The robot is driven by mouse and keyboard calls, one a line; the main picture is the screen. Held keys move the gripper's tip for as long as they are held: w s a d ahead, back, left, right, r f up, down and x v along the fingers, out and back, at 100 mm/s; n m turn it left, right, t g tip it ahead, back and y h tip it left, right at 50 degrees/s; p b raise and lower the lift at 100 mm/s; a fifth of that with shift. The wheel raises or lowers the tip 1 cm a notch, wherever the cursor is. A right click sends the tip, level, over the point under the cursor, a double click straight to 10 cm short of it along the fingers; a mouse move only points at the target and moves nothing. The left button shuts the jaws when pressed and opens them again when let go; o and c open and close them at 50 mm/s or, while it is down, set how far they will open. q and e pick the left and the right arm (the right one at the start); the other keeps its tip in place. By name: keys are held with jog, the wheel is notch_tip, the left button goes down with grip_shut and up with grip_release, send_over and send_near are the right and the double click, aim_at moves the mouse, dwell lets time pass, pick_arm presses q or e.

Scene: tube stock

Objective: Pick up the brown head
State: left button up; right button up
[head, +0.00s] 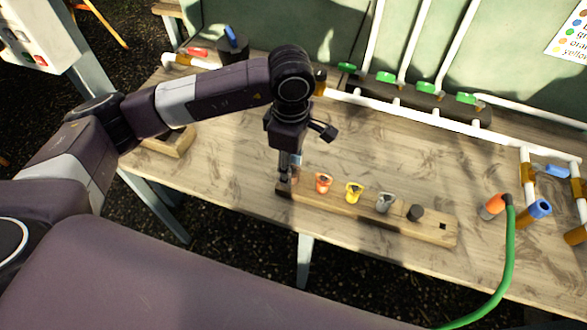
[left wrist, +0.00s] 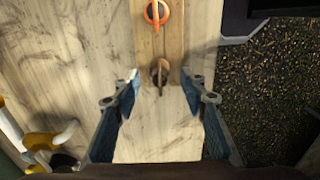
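The brown head (left wrist: 159,72) stands at the end of a wooden rack strip (left wrist: 172,30), seen from above in the left wrist view. My left gripper (left wrist: 161,90) is open, and its two blue fingers are on either side of the brown head, with a gap to each. In the head view my left gripper (head: 289,172) points down over the left end of the strip (head: 430,229) and largely hides the brown head there. My right gripper is not in view.
Along the strip stand an orange head (head: 323,183), a yellow head (head: 354,192), a grey head (head: 384,203) and a dark head (head: 416,212). An empty square hole is at its right end. A green hose (head: 511,255) and white pipes with green valves stand right and behind.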

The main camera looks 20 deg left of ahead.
pick_arm(q)
jog(key=shift+f, duration=1.1)
jog(key=c, duration=0.9)
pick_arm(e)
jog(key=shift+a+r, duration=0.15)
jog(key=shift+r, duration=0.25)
pick_arm(q)
jog(key=shift+r, duration=0.15)
